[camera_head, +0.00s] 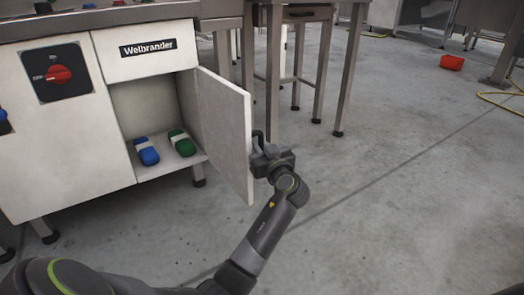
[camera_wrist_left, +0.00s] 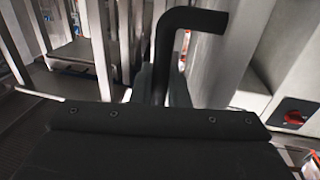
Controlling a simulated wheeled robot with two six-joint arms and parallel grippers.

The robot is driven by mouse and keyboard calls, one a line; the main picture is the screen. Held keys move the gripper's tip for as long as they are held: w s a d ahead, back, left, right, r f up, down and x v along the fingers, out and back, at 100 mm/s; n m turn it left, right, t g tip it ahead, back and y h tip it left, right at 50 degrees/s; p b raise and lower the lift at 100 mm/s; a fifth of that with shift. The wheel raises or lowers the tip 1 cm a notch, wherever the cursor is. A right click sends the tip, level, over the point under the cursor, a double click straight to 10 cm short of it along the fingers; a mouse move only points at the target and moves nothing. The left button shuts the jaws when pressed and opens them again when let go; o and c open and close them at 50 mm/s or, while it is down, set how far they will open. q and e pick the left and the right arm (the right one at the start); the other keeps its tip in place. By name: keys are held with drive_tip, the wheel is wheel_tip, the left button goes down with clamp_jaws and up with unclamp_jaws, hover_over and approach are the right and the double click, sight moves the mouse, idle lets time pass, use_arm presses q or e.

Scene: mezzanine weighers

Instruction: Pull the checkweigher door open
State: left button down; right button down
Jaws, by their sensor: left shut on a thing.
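My right gripper is not in view.
Inside the open compartment lie a blue item (camera_head: 147,151) and a green item (camera_head: 182,143) with pale bands. A red switch (camera_head: 58,75) is on the cabinet front. A steel table (camera_head: 300,80) stands behind the door.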

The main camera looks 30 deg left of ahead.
use_arm(q)
drive_tip(key=shift+w, duration=0.1)
idle(0.3)
drive_tip(key=c, duration=1.8)
unclamp_jaws()
drive_tip(key=shift+a, duration=0.15)
drive_tip(key=shift+o, duration=0.2)
